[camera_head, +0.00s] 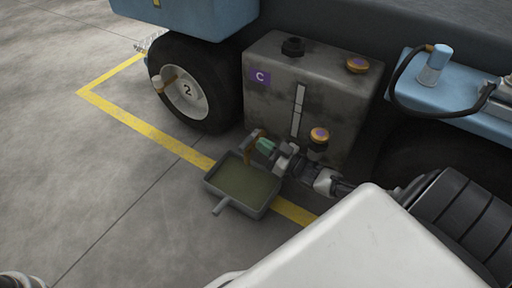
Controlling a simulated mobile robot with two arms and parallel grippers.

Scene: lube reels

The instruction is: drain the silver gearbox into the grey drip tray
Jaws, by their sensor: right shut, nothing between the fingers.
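The silver gearbox (340,112) is a stained grey metal box with a purple "C" label and an upright sight strip on its front. The grey drip tray (212,189) lies on the floor in front of its lower left corner, its inside olive-coloured. My right gripper (265,145) is shut and empty, low in front of the gearbox, over the tray's far edge. A brown curved strip (248,153) shows beside the fingertips above the tray; I cannot tell whether it is oil or a solid part. The gearbox's drain is not clearly seen.
A wheel (188,92) marked "2" stands left. A blue ledge (435,93) is at right. The floor at left is clear.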

